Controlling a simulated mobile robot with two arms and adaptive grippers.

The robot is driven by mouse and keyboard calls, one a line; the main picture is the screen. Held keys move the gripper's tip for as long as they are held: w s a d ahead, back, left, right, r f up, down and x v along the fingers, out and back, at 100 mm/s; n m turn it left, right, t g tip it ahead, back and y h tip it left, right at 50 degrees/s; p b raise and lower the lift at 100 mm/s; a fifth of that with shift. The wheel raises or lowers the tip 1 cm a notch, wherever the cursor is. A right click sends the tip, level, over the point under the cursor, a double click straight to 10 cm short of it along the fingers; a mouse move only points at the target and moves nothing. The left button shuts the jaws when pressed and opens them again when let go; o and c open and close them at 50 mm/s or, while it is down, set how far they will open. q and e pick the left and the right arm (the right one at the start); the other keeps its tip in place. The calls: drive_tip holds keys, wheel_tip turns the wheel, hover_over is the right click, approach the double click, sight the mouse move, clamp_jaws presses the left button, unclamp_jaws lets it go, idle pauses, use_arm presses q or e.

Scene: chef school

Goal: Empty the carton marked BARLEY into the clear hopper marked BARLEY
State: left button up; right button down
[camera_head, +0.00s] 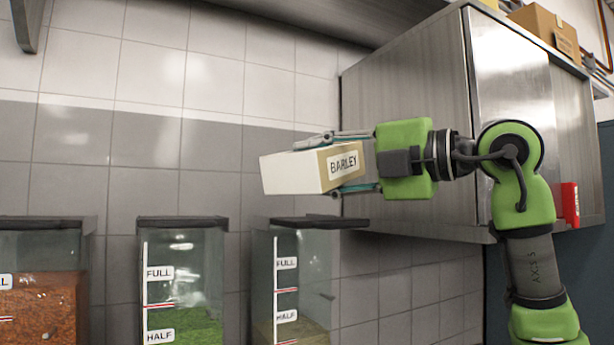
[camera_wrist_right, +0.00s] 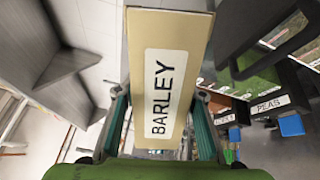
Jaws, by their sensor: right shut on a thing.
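The carton marked BARLEY (camera_head: 318,168) is a tan and white box. My right gripper (camera_head: 345,160) is shut on it, with one finger above and one below. The carton lies nearly on its side, its pale end to the left, in the air above the right-hand clear hopper (camera_head: 318,285). That hopper shows FULL and HALF marks and some tan content low down. Its name label is out of view in the head view. In the right wrist view the carton (camera_wrist_right: 165,25) fills the middle between the fingers. No grain is seen falling. My left gripper is not in view.
A middle hopper (camera_head: 182,270) holds green content, and a left hopper (camera_head: 40,300) holds orange-brown content. A PEAS label (camera_wrist_right: 268,105) shows in the wrist view. A steel cabinet (camera_head: 410,90) stands behind my right arm, with a cardboard box (camera_head: 545,28) on top. A tiled wall is behind.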

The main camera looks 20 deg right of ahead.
sight(329, 160)
drive_tip(key=s, duration=0.2)
drive_tip(key=s+d+b, duration=0.1)
drive_tip(key=s, duration=0.2)
drive_tip(key=s+b, duration=0.1)
drive_tip(key=s, duration=0.2)
drive_tip(key=shift+s+d+r, duration=0.1)
drive_tip(key=shift+s+d, duration=0.1)
drive_tip(key=shift+d, duration=0.15)
drive_tip(key=f+n, duration=0.1)
drive_tip(key=s+d+f+n+b, duration=0.1)
drive_tip(key=s+f+n, duration=0.1)
drive_tip(key=n, duration=0.1)
drive_tip(key=shift+s+d+b, duration=0.15)
drive_tip(key=shift+d+b, duration=0.05)
drive_tip(key=shift+b, duration=0.15)
drive_tip(key=shift+s+d+f+n+b, duration=0.2)
drive_tip(key=shift+f+n, duration=0.15)
drive_tip(key=shift+n, duration=0.35)
drive_tip(key=shift+s+d+f+n+b, duration=0.15)
drive_tip(key=shift+s+f+n, duration=0.15)
drive_tip(key=shift+n, duration=0.4)
drive_tip(key=shift+s+d+f+n+b, duration=0.15)
drive_tip(key=shift+f+n, duration=0.25)
drive_tip(key=shift+n, duration=0.3)
